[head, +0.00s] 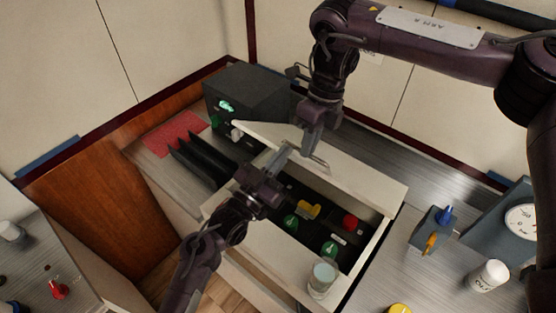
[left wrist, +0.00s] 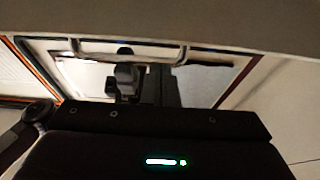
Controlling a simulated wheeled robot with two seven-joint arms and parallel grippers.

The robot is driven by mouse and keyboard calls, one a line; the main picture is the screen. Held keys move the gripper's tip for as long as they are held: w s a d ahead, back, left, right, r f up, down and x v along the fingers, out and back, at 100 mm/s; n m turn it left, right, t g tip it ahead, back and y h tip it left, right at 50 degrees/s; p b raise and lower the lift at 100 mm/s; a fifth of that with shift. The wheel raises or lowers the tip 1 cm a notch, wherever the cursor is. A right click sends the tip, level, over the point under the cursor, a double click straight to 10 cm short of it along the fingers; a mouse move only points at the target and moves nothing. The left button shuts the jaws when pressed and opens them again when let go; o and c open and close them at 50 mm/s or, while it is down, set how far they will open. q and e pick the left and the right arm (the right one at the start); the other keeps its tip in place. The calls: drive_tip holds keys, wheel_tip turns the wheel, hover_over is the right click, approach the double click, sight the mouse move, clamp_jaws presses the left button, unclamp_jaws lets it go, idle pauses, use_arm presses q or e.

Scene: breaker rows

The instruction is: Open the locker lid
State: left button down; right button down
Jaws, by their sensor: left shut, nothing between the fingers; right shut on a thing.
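The locker lid (head: 370,185) is a cream panel, raised and tilted at the far side of the locker (head: 287,268). The dark interior shows beneath it, with green knobs (head: 291,223), a yellow switch (head: 308,209) and a red button (head: 350,221). My right gripper (head: 314,148) is shut at the lid's handle, which its fingers partly hide. My left gripper (head: 282,164) is shut and empty, close to the near edge of the lid; I cannot tell whether it touches. The left wrist view shows a pale edge and a bar-shaped handle (left wrist: 150,45) above a dark gripper body.
A clear cup (head: 323,278) stands on the locker's front rim. A dark box with a green light (head: 247,103) and black dividers (head: 200,163) are at the left. A grey switch block (head: 430,228), a white jar (head: 489,275) and a gauge unit (head: 519,222) stand at right.

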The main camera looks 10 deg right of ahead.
use_arm(q)
drive_tip(key=shift+w+d+r, duration=0.1)
drive_tip(key=shift+d+r, duration=0.15)
drive_tip(key=shift+r, duration=0.55)
use_arm(e)
drive_tip(key=shift+s+a+f, duration=0.2)
drive_tip(key=shift+s+f, duration=0.2)
drive_tip(key=shift+f, duration=0.05)
drive_tip(key=c, duration=1.8)
unclamp_jaws()
drive_tip(key=o, duration=0.3)
drive_tip(key=shift+w+d+f, duration=0.1)
drive_tip(key=shift+w, duration=0.2)
use_arm(q)
drive_tip(key=shift+w+d+f, duration=0.1)
drive_tip(key=shift+w+f, duration=0.1)
drive_tip(key=shift+f, duration=0.1)
use_arm(e)
drive_tip(key=shift+r, duration=0.2)
